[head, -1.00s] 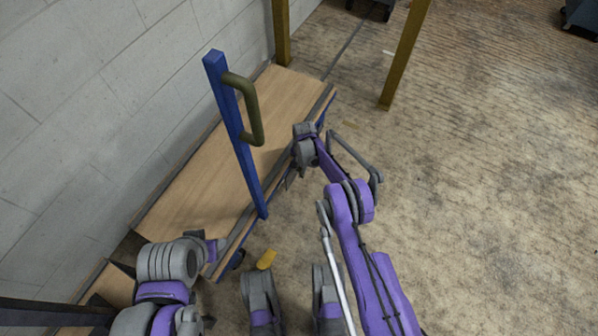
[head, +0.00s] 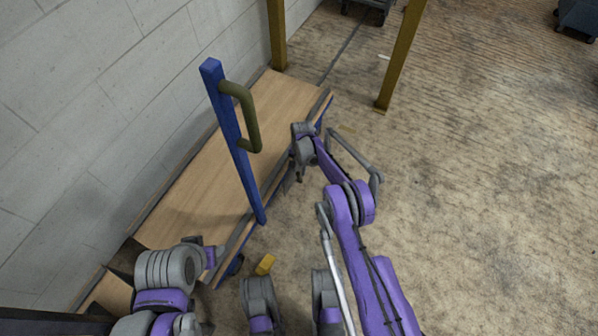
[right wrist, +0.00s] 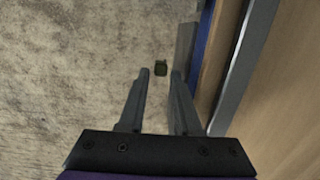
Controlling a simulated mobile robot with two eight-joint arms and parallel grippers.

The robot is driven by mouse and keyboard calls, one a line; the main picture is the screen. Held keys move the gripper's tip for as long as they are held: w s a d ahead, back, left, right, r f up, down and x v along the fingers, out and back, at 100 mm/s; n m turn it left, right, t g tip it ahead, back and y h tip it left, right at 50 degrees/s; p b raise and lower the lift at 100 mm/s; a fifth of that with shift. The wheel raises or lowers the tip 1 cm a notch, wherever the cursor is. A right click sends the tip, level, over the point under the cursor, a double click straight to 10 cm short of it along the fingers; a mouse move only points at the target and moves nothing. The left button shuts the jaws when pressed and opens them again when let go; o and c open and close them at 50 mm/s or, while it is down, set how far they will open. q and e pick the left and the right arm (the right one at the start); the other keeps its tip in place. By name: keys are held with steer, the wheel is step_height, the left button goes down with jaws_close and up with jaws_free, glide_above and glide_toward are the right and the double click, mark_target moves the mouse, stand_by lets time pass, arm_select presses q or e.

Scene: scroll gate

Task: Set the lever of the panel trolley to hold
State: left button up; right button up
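The panel trolley has a wooden deck (head: 190,195) with blue edges, and a blue post (head: 238,155) with an olive handle (head: 250,115). A small yellow piece (head: 265,264) shows low beside its near end; I cannot tell whether it is the lever. My right gripper (head: 290,182) is beside the trolley's long right side, pointing down.
A block wall (head: 80,120) runs along the trolley's left side. Two yellow-brown posts (head: 398,60) (head: 277,35) stand past the far end. Dark wheeled carts (head: 368,10) (head: 580,18) are at the back. The floor (head: 480,200) to the right is clear.

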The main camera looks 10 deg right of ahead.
step_height(320, 180, up, 8)
steer(key=p, duration=0.1)
steer(key=shift+w+d+r+p, duration=0.2)
steer(key=shift+w+d+p, duration=0.05)
steer(key=shift+w+p, duration=0.1)
